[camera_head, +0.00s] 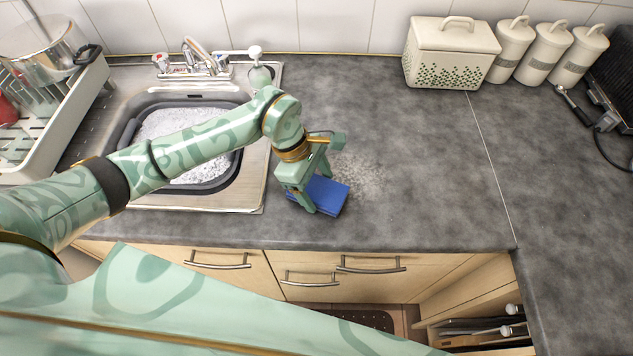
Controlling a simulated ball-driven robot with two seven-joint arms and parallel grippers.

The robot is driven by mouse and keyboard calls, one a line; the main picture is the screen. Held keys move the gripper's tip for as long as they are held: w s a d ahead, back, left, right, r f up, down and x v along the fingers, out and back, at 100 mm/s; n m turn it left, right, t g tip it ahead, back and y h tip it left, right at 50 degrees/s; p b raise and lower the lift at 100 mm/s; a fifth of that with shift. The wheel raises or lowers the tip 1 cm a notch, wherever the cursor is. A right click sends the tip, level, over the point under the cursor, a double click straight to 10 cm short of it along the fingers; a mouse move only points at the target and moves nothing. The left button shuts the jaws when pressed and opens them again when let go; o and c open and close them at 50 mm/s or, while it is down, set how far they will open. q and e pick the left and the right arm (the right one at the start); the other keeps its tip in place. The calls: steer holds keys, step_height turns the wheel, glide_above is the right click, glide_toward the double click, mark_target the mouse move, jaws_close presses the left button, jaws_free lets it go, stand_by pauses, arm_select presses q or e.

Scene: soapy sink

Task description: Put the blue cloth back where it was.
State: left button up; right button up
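The blue cloth (329,196) is a folded, flat blue block on the grey countertop, to the right of the sink and near the front edge. My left gripper (309,205) is over the cloth's left end, pointing down, with its fingers at the cloth. Whether the fingers are closed on it or only beside it is hard to tell, since they hide the cloth's left part. My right gripper is not in view.
The sink (257,180) holds a dark basin (232,170) of suds. A soap dispenser (259,70) stands behind it, a dish rack (70,125) to its left. Pale residue (362,172) marks the counter beside the cloth. Canisters (540,55) and a bread bin (450,55) stand back right.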

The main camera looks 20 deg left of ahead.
arm_select(q)
steer(key=shift+o, duration=0.5)
steer(key=shift+r, duration=0.15)
steer(key=v, duration=1.2)
steer(key=shift+p, duration=0.4)
